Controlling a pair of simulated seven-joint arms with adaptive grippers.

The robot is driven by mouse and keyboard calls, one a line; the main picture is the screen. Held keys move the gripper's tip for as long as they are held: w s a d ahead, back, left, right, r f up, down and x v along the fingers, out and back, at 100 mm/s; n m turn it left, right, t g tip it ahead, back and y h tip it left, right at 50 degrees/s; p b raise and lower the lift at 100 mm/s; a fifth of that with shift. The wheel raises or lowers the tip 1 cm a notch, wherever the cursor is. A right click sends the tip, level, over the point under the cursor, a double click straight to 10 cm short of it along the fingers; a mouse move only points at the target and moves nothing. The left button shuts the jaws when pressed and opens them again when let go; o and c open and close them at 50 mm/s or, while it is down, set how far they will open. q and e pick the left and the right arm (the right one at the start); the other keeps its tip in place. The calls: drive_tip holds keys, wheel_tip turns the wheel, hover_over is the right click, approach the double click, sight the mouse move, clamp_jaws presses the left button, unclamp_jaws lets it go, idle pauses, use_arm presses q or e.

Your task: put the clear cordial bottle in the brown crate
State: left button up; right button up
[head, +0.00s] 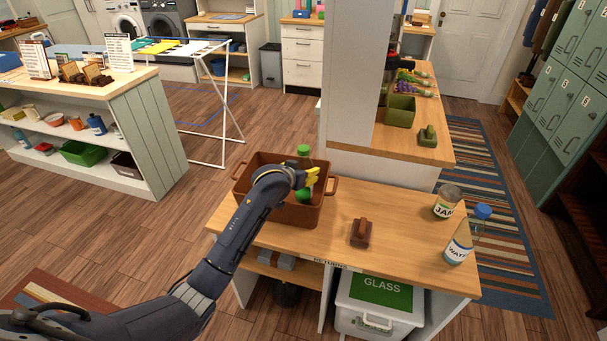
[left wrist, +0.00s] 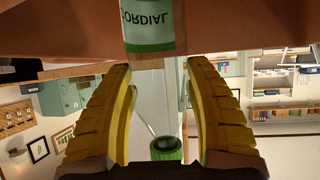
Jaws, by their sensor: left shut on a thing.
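The clear cordial bottle (head: 304,152) has a green cap and a green-and-white label. It looks upright, with its lower part inside the brown crate (head: 258,158) on the wooden counter. I cannot tell whether its base touches the crate floor. My left gripper (head: 312,180) has yellow fingers and is shut on the bottle over the crate. In the left wrist view the bottle (left wrist: 150,30) is between the yellow fingers (left wrist: 160,75), its label reading CORDIAL, with the brown crate wall (left wrist: 60,28) behind. My right gripper is not in view.
On the counter (head: 400,255) stand a brown-handled block (head: 361,233), a jar (head: 446,203) and a blue-capped water bottle (head: 465,238). A white pillar (head: 352,80) rises just behind the crate. A GLASS bin (head: 375,318) sits below. The counter's middle is mostly clear.

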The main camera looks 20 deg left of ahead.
use_arm(q)
drive_tip(key=shift+f, duration=0.7)
drive_tip(key=o, duration=1.6)
drive_tip(key=shift+c, duration=0.2)
drive_tip(key=v, duration=1.2)
